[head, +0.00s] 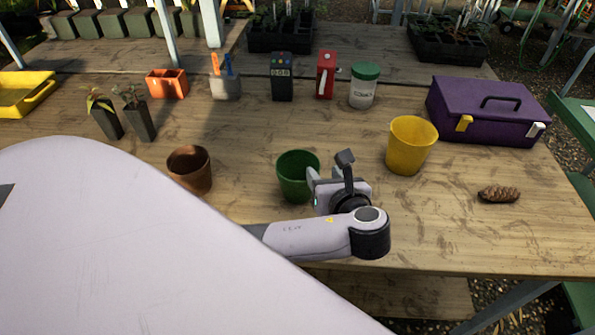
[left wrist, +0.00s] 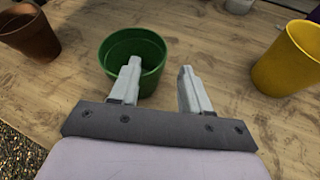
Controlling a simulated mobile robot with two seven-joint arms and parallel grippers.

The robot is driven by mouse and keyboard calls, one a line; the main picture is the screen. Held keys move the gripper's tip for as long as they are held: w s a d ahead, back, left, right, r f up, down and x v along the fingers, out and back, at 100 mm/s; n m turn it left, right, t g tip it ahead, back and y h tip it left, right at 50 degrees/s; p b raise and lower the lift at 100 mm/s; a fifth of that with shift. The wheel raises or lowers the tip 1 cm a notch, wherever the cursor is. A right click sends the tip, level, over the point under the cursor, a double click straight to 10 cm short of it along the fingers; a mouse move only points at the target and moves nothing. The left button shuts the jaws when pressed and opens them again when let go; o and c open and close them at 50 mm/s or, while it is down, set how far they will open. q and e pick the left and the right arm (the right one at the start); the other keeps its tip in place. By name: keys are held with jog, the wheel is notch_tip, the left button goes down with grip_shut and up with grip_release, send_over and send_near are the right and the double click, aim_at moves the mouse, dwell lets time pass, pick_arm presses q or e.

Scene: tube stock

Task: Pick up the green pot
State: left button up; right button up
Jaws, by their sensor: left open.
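The green pot (head: 293,182) stands upright on the wooden table, near the middle of the head view. It also shows in the left wrist view (left wrist: 118,52), its open mouth facing up and looking empty. My left gripper (head: 328,167) is open at the right side of the pot. In the left wrist view one finger of the left gripper (left wrist: 160,68) overlaps the pot's mouth and the other is right of the pot, with the right rim between them in the picture. I cannot tell whether a finger touches the pot. My right gripper is not in view.
A brown pot (head: 190,171) stands to the left and a yellow pot (head: 410,146) to the right. A pine cone (head: 498,194) lies farther right. A purple toolbox (head: 482,112), a white canister (head: 362,88) and other items stand behind. The front right table is mostly clear.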

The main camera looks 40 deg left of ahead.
aim_at(313, 159)
pick_arm(q)
jog(key=x, duration=0.7)
jog(key=shift+w+a+f, duration=0.1)
jog(key=shift+a, duration=0.1)
grip_shut()
